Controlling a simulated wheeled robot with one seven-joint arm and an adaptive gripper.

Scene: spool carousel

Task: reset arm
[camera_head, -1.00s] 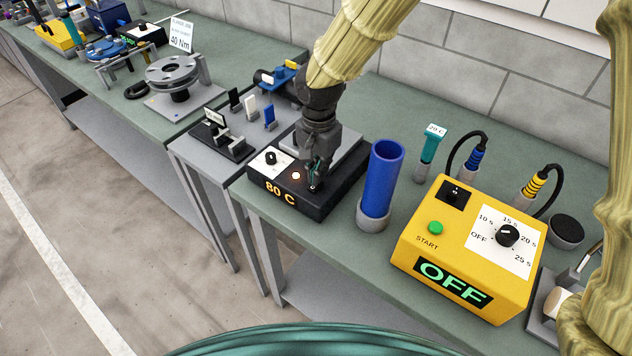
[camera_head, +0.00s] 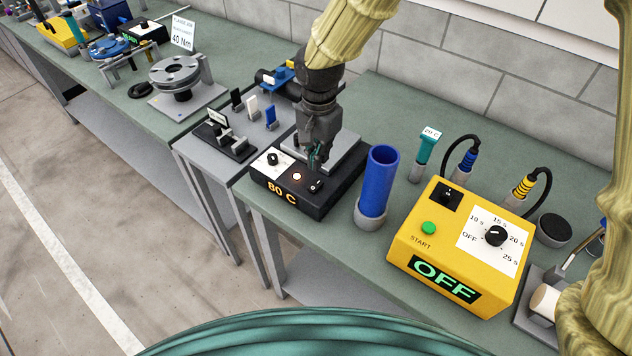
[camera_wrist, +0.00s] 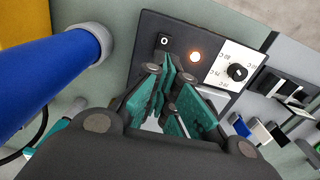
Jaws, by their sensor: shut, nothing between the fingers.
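My gripper (camera_head: 315,163) points down just above the black hot plate unit (camera_head: 298,200), near its rocker switch (camera_head: 315,186). Its fingers are shut with nothing between them. The unit shows "80 C", a lit orange lamp (camera_head: 297,176) and a dial (camera_head: 272,159). In the wrist view my gripper's fingertips (camera_wrist: 172,66) lie close to the switch (camera_wrist: 164,41), which reads "0". The lamp (camera_wrist: 195,56) glows and the dial (camera_wrist: 237,72) sits beside it. I cannot tell whether the fingertips touch the unit.
A blue tube (camera_head: 379,182) stands right of the unit. A yellow timer box (camera_head: 420,245) reading "OFF" is further right. A teal screwdriver-like tool (camera_head: 428,148) stands behind. A rack (camera_head: 225,140) and a disc carousel (camera_head: 175,72) are to the left. A grey wall is behind.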

